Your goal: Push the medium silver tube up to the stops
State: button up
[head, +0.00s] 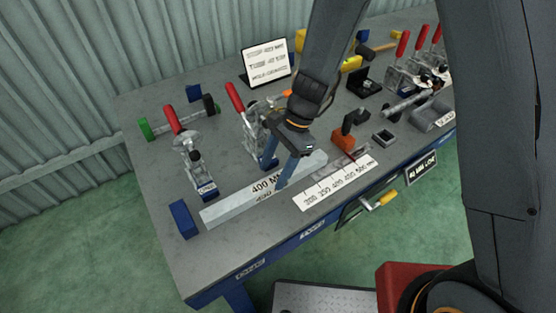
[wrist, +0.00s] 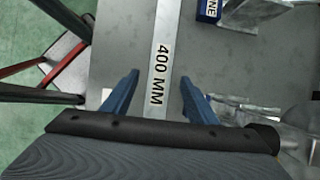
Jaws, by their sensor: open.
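The silver tube (head: 228,208), marked 400 MM, lies flat along the front of the grey bench. My gripper (head: 272,177) is open over its right half, one blue finger on each side. In the wrist view the tube (wrist: 158,60) runs between the two fingertips (wrist: 158,90), with a gap on both sides. A blue block (head: 183,219), which looks like a stop, stands just beyond the tube's left end, apparently apart from it. My arm and fingers cover part of the tube, and whether its right end touches anything is unclear.
Red-handled toggle clamps (head: 190,150) and (head: 247,120) stand behind the tube. A marked scale strip (head: 335,182) lies in front of its right end. The bench's front left is bare.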

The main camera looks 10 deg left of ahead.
aim_at(262, 185)
jog(key=shift+p+x, duration=0.4)
jog(key=shift+x, duration=2.05)
jog(key=shift+c, duration=0.3)
grip_shut()
jog(key=shift+s+a, duration=0.7)
jog(key=shift+a, duration=0.1)
jog(key=shift+o, duration=0.3)
grip_release()
jog(key=shift+b+v, duration=0.75)
jog(key=shift+v, duration=3.2)
